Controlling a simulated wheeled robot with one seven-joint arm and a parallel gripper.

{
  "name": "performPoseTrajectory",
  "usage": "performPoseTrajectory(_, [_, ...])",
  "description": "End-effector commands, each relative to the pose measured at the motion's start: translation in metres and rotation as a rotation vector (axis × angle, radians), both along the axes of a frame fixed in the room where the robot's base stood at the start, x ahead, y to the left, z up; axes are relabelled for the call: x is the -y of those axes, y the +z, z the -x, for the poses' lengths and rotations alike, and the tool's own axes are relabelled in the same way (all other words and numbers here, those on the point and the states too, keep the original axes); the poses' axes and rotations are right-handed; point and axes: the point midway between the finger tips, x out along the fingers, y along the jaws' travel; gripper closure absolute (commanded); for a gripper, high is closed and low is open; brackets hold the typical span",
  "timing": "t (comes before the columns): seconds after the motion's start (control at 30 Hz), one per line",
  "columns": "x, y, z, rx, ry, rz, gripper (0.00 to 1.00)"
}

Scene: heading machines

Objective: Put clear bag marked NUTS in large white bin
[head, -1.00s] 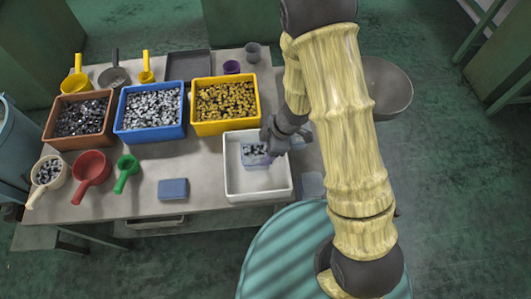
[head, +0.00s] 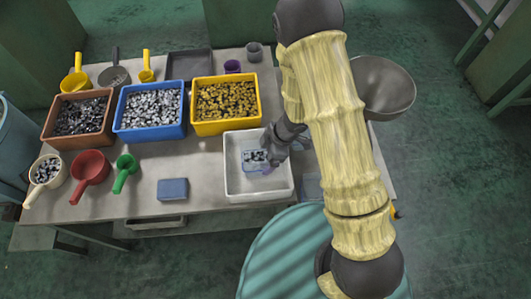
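The large white bin (head: 233,187) stands at the front right of the table, right of the blue-grey block. A clear bag with dark and light pieces (head: 253,157) shows inside the bin's outline, toward its upper middle. Any NUTS marking is too small to read. My gripper (head: 268,157) reaches over the bin's right side from the upper right, right beside the bag. Its fingers are small and partly hidden, so I cannot tell whether they touch or hold the bag.
Brown (head: 58,138), blue (head: 150,136) and yellow (head: 226,128) bins of small parts stand behind. Cream, red (head: 90,168) and green (head: 125,170) scoops lie at left. A blue-grey block (head: 172,189) lies left of the white bin. A grey bowl (head: 393,90) is behind my arm.

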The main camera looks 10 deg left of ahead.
Motion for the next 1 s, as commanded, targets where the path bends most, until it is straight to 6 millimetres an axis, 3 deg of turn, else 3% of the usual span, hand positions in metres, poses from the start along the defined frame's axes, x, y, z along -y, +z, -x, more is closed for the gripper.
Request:
performPoseTrajectory(0.27, [0.001, 0.009, -0.001, 0.001, 0.001, -0.001, 0.11])
performPoseTrajectory(0.8, [0.037, 0.099, -0.007, 0.003, 0.001, -0.001, 0.11])
performPoseTrajectory(1.0, [0.044, 0.113, -0.008, 0.000, 0.001, -0.001, 0.11])
